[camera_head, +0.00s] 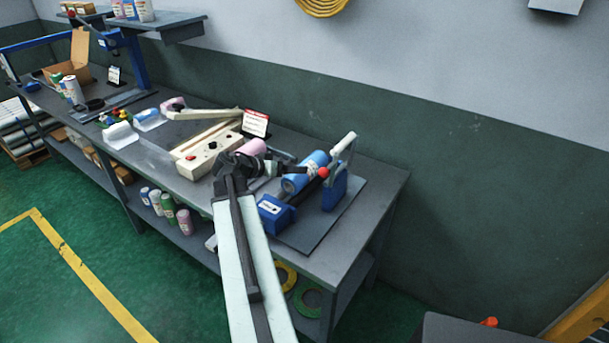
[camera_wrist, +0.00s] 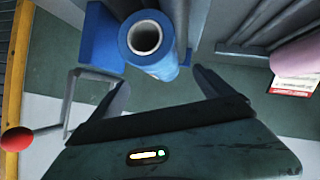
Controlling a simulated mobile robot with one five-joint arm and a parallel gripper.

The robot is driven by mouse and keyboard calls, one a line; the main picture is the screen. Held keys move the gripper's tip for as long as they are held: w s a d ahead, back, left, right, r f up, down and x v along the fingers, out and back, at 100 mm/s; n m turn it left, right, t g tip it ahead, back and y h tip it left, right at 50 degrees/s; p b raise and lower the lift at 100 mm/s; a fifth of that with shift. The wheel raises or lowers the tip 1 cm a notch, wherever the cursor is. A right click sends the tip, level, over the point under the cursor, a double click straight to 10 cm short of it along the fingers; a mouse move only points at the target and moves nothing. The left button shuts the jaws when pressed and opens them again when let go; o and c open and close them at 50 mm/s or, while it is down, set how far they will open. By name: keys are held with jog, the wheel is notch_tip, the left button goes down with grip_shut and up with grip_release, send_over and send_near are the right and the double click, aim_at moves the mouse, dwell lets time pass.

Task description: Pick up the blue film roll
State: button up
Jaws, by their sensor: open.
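The blue film roll (camera_head: 309,168) lies tilted at the blue stand (camera_head: 335,190) on the right end of the workbench. In the wrist view the blue film roll (camera_wrist: 153,63) shows its round end and hollow white core, near the top centre. My gripper (camera_head: 291,164) is beside the roll, on its left in the head view. In the wrist view my gripper (camera_wrist: 162,85) has its two dark fingers spread apart, with the roll's lower part between or just beyond them. Whether they touch it is not clear.
A handle with a red ball (camera_head: 323,172) stands close to the roll; the red ball (camera_wrist: 17,140) also shows in the wrist view. A blue block (camera_head: 275,213) sits in front. A pink roll (camera_head: 253,147), a wooden fixture (camera_head: 208,150) and a sign (camera_head: 255,124) lie left.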

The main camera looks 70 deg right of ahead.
jog(key=shift+x, duration=0.75)
jog(key=b+x, duration=0.1)
jog(key=x, duration=0.1)
jog(key=f+b+x, duration=0.1)
jog(key=b+x, duration=0.1)
jog(key=shift+w+d+f, duration=0.1)
jog(key=shift+f, duration=0.05)
jog(key=shift+d, duration=0.2)
grip_shut()
